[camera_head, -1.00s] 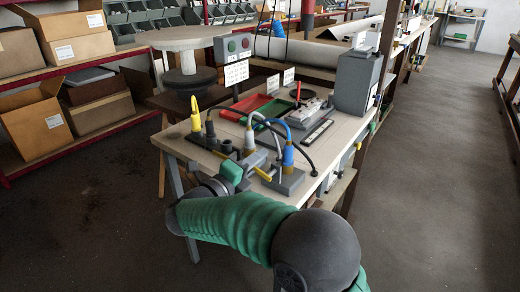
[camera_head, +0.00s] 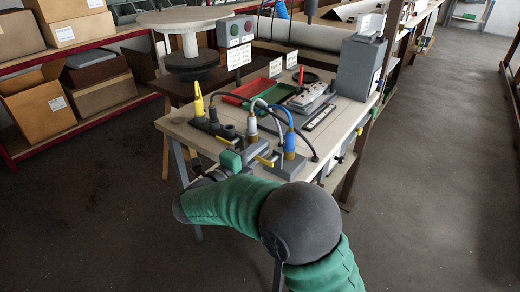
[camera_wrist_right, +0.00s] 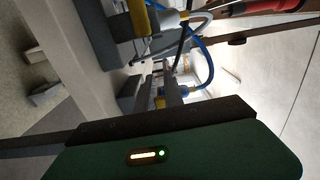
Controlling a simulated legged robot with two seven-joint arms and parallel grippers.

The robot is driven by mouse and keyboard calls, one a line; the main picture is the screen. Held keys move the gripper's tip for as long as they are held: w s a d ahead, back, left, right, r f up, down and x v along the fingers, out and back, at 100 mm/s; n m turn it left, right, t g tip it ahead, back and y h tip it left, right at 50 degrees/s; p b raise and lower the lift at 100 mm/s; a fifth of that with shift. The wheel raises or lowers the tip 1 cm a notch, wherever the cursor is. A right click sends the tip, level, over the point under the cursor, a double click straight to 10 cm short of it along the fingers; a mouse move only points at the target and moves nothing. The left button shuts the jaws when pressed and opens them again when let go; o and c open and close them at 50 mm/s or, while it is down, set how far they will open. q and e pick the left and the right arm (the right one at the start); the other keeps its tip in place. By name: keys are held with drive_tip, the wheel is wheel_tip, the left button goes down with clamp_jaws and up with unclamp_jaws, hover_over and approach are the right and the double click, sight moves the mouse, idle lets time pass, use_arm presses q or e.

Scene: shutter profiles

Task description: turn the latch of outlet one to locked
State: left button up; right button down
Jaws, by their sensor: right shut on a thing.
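My right gripper (camera_head: 250,156) is at the front of the workbench, beside the row of outlets, and is shut on a yellow latch lever (camera_head: 266,161). Its fingers partly hide the lever. In the wrist view the fingers (camera_wrist_right: 170,88) have a yellow piece (camera_wrist_right: 160,102) at them, and another yellow lever (camera_wrist_right: 139,18) stands apart. A grey-white plug (camera_head: 252,128) and a blue plug (camera_head: 290,139) with cables stand upright in grey outlet blocks. A yellow plug (camera_head: 198,104) stands to the left. I cannot read which outlet is number one. My left gripper is not in view.
The blue and grey cables arch close above the gripper. Floor to the right is clear.

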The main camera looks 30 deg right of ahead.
drive_tip(key=c, duration=1.4)
unclamp_jaws()
drive_tip(key=shift+w+a+f, duration=0.1)
drive_tip(key=shift+w+f, duration=0.1)
drive_tip(key=shift+c, duration=0.2)
drive_tip(key=shift+s+r, duration=0.1)
drive_tip(key=shift+a, duration=0.15)
drive_tip(key=p+v, duration=0.3)
drive_tip(key=v, duration=1.3)
drive_tip(key=shift+s+a, duration=0.15)
drive_tip(key=shift+a, duration=0.1)
